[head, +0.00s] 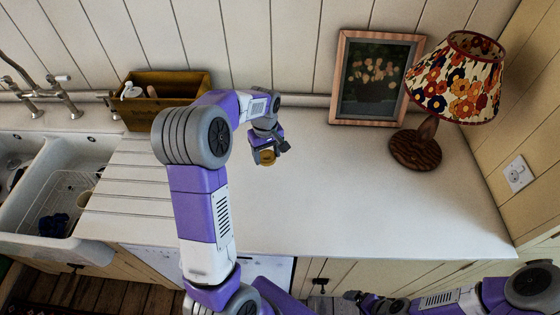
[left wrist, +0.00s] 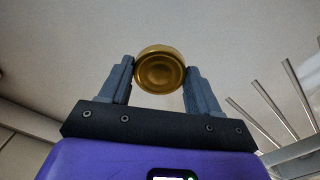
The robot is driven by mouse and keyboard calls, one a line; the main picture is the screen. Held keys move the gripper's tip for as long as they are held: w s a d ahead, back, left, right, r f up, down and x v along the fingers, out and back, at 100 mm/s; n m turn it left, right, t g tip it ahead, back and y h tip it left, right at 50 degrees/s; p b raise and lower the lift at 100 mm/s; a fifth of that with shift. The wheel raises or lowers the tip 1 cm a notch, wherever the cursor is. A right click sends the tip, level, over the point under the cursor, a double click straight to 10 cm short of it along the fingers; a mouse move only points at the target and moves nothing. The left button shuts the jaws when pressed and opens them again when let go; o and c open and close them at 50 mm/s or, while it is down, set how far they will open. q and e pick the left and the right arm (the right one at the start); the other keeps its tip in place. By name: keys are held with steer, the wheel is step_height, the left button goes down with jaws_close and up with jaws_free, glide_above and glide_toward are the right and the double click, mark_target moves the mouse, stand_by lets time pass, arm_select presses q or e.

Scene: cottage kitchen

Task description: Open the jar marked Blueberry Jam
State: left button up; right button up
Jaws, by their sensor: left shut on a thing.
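My left gripper (head: 270,150) is over the back middle of the white counter. It is shut on a round gold lid (head: 267,158). In the left wrist view the gold lid (left wrist: 160,72) sits between the two grey fingertips, its ringed round face towards the camera. No jar glass or label is visible, so I cannot tell whether a jar is joined to the lid. My right gripper (head: 356,298) is low at the bottom edge, in front of the counter, and too small and dark to read.
A wooden box (head: 172,86) with small items stands at the back left, beside the sink (head: 80,160). A framed flower picture (head: 372,80) leans on the back wall. A lamp with a flowered shade (head: 455,80) stands to the right. The counter's front and right are clear.

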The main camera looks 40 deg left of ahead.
mark_target(268, 171)
arm_select(q)
steer(key=shift+s+f, duration=0.15)
steer(key=shift+f, duration=0.8)
steer(key=shift+f+b, duration=0.4)
steer(key=shift+f, duration=1.85)
steer(key=shift+f, duration=0.1)
steer(key=o, duration=1.2)
